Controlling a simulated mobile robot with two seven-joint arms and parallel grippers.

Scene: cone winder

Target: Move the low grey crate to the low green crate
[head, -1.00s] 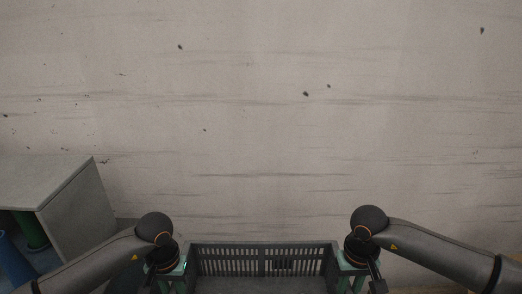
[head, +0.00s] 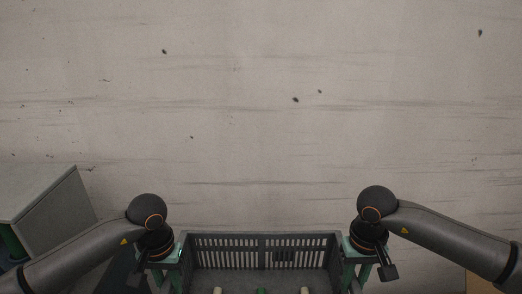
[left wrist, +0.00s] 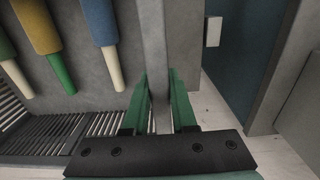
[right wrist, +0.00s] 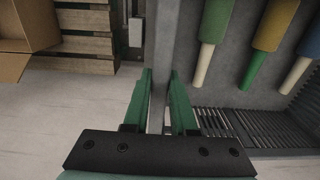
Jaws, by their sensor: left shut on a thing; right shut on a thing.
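The low grey crate (head: 262,239) is at the bottom middle of the head view, with slatted walls. Cream, green and other coloured tips of cones show inside it. In the left wrist view, yellow, blue and green cones (left wrist: 97,20) lie in it; the right wrist view shows cones too (right wrist: 212,22). My left gripper (left wrist: 160,76) is shut on the crate's left wall, its green fingers on both sides of the rim. My right gripper (right wrist: 161,74) is shut the same way on the right wall. No green crate shows in these frames.
A grey cabinet (head: 40,200) stands at the left in the head view. In the right wrist view, a cardboard box (right wrist: 38,25) and a wooden pallet (right wrist: 85,45) are beyond the crate's right side.

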